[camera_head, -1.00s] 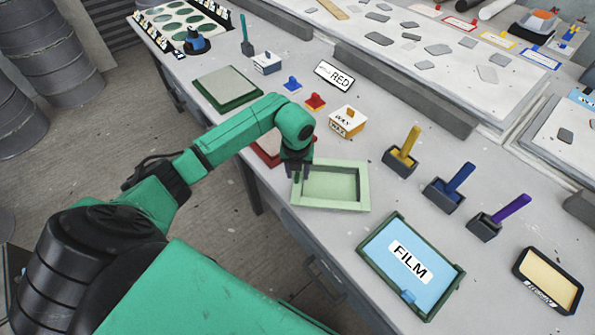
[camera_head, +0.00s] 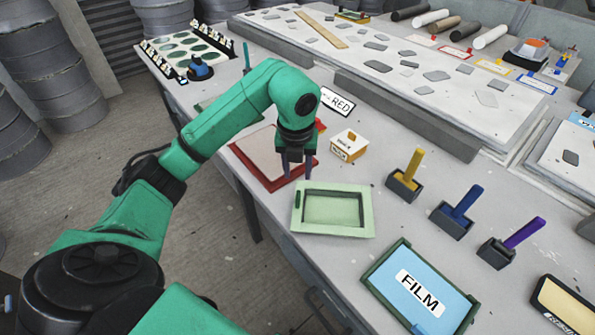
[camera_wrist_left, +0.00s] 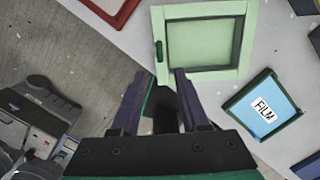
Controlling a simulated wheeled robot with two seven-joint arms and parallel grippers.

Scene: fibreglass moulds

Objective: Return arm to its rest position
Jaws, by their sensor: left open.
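My left gripper (camera_head: 296,166) points down above the table between the red-framed panel and the light green mould. Its dark fingers stand apart with nothing between them. In the left wrist view the two fingers (camera_wrist_left: 163,90) are spread below the mould. The light green rectangular mould (camera_head: 300,222) lies on the table, apart from the gripper; it also shows in the wrist view (camera_wrist_left: 246,40). The red-framed panel (camera_head: 266,184) lies behind and left of it, partly hidden by my gripper. My right gripper is out of view.
A blue FILM tray (camera_head: 398,260) lies at the front right. Yellow, blue (camera_head: 461,205) and purple handled tools stand in dark holders. A WAX box (camera_head: 349,146) and RED label (camera_head: 338,102) are further back. Grey drums (camera_head: 45,65) stand on the floor at left.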

